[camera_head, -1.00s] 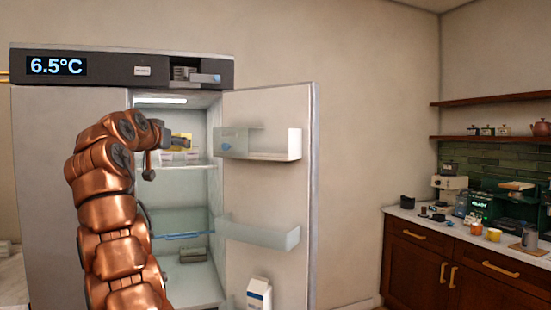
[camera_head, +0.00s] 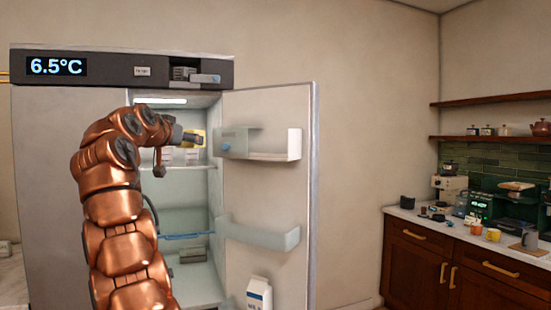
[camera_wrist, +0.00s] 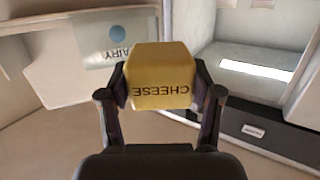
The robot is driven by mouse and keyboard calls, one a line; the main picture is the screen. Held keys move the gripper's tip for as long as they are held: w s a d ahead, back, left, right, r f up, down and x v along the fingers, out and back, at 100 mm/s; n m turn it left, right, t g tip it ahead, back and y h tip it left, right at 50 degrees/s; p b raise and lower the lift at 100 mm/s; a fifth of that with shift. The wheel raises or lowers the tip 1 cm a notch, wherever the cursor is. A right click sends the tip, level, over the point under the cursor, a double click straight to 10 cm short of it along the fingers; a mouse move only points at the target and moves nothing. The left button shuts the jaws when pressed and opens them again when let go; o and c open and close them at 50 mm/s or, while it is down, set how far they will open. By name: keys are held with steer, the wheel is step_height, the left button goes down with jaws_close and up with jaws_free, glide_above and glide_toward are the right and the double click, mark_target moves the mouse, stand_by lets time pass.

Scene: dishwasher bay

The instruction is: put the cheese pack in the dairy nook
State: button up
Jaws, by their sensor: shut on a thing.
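The yellow cheese pack (camera_wrist: 160,78) is gripped between the two fingers of my gripper (camera_wrist: 161,92) in the wrist view, its lettering upside down. In the head view the pack (camera_head: 199,136) shows at the end of my gripper (camera_head: 189,138), in front of the open fridge. The dairy nook (camera_head: 265,155) is the upper bin on the inside of the open door, with a translucent cover at its left part. The cover (camera_wrist: 113,42) with a blue dot and partly hidden "DAIRY" lettering also shows in the wrist view. The pack appears a little left of the nook in the head view.
The fridge door (camera_head: 265,195) stands open to the right. A lower door bin (camera_head: 258,233) and a milk carton (camera_head: 259,294) are below. Small packs (camera_head: 181,155) sit on the upper fridge shelf, and a grey container (camera_head: 193,256) is lower inside. A counter stands far right.

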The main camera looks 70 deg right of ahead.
steer(key=shift+s+d, duration=0.15)
steer(key=shift+s, duration=0.55)
steer(key=shift+s+f, duration=0.15)
steer(key=shift+s+g, duration=0.15)
steer(key=shift+g, duration=0.15)
steer(key=shift+s+d+r, duration=0.1)
steer(key=shift+r, duration=0.25)
steer(key=shift+s+r, duration=0.1)
steer(key=shift+s, duration=0.05)
steer(key=shift+s+m+g, duration=0.15)
steer(key=shift+m+g, duration=0.15)
